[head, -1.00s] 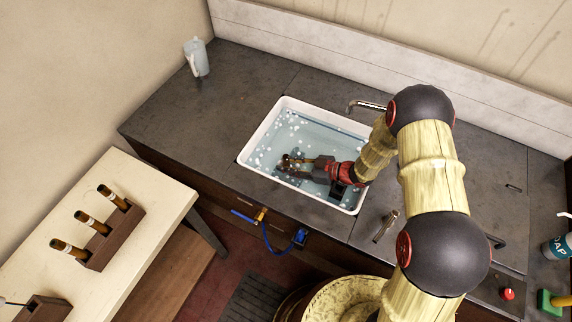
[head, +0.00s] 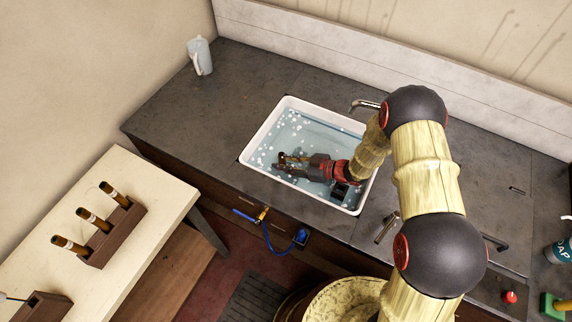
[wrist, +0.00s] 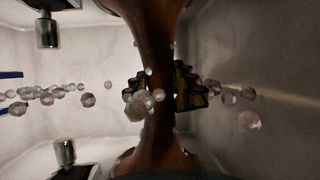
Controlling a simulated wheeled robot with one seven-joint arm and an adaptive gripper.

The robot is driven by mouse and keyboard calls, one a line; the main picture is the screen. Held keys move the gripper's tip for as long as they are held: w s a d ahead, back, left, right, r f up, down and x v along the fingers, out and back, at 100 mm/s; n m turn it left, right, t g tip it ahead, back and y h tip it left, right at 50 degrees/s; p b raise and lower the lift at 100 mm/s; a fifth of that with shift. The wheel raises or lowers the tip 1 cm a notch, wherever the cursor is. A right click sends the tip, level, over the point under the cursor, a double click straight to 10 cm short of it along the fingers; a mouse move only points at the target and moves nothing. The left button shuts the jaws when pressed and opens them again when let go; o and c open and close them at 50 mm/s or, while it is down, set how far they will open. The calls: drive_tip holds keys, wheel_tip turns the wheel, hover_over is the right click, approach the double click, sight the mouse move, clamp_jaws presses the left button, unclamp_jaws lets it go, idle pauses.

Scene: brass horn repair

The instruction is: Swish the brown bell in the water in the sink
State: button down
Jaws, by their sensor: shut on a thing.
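The white sink (head: 262,137) is set in the dark counter and holds water with foam bubbles. My gripper (head: 284,160) is down in the sink, over or in the water, near its left front part. In the wrist view my gripper (wrist: 166,88) has its fingers on either side of the narrow neck of the brown bell (wrist: 155,35). The bell runs from top to bottom of that view and widens at both ends. Bubbles float around it. In the head view the bell is mostly hidden at the gripper's tip, and its depth in the water is unclear.
A faucet (head: 366,104) stands at the sink's back right. A pale jug (head: 200,56) is at the counter's far left. A wooden rack (head: 114,236) of brown pieces is on the table at left. A soap bottle (head: 558,250) and red knob (head: 510,297) are at right.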

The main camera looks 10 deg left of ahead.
drive_tip(key=shift+w+a, duration=0.15)
drive_tip(key=shift+d+r, duration=0.1)
drive_tip(key=shift+d, duration=0.1)
drive_tip(key=shift+s+d, duration=0.2)
drive_tip(key=shift+d, duration=0.3)
drive_tip(key=shift+s+d, duration=0.15)
drive_tip(key=shift+d, duration=0.3)
drive_tip(key=shift+s+d+p, duration=0.15)
drive_tip(key=shift+d+p, duration=0.05)
drive_tip(key=shift+p, duration=0.1)
drive_tip(key=shift+s+f, duration=0.1)
drive_tip(key=shift+f, duration=0.1)
drive_tip(key=shift+a, duration=0.2)
drive_tip(key=shift+w+a, duration=0.2)
drive_tip(key=shift+a, duration=0.35)
drive_tip(key=shift+w+a+r, duration=0.15)
drive_tip(key=shift+w+a, duration=0.2)
drive_tip(key=shift+a, duration=0.25)
